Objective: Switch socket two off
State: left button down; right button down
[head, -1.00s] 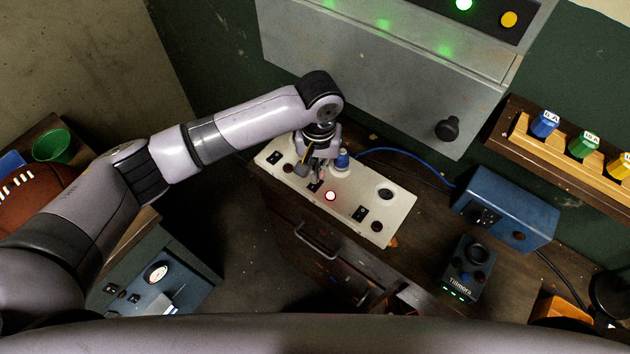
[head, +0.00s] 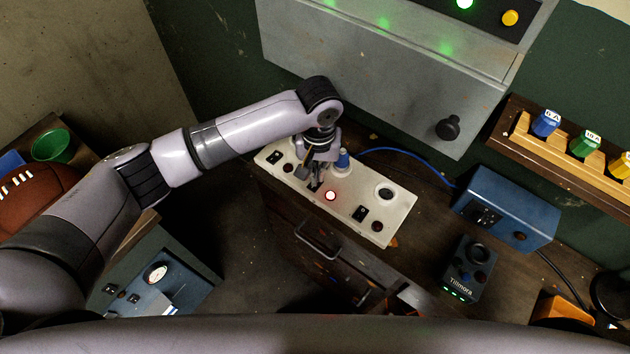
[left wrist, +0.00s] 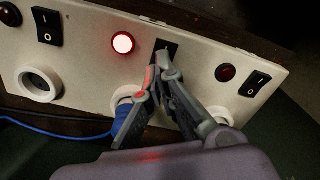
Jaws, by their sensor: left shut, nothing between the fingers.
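The white socket strip (head: 372,213) lies on the wooden bench, with several round sockets, black rocker switches and small indicator lamps. The middle socket's lamp (head: 331,196) glows red; it also shows lit in the left wrist view (left wrist: 123,43). A blue plug (head: 343,160) with a blue cable sits in the middle socket. My left gripper (head: 314,186) is shut and empty, its fingertips at the middle switch (left wrist: 167,46), which they partly cover. I cannot tell if they touch it. The outer lamps look dark. My right gripper is not in view.
A blue box (head: 507,209) and a dark Tillmora device (head: 468,269) stand right of the strip. A grey metal cabinet (head: 390,75) with a black knob is behind it. A drawer handle (head: 318,240) is below the bench's front edge.

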pick_arm(q)
jog(key=shift+f, duration=0.6)
jog(key=shift+s+r, duration=0.1)
notch_tip(320, 180, up, 7)
jog(key=p, duration=0.8)
dwell(0.3)
dwell(0.4)
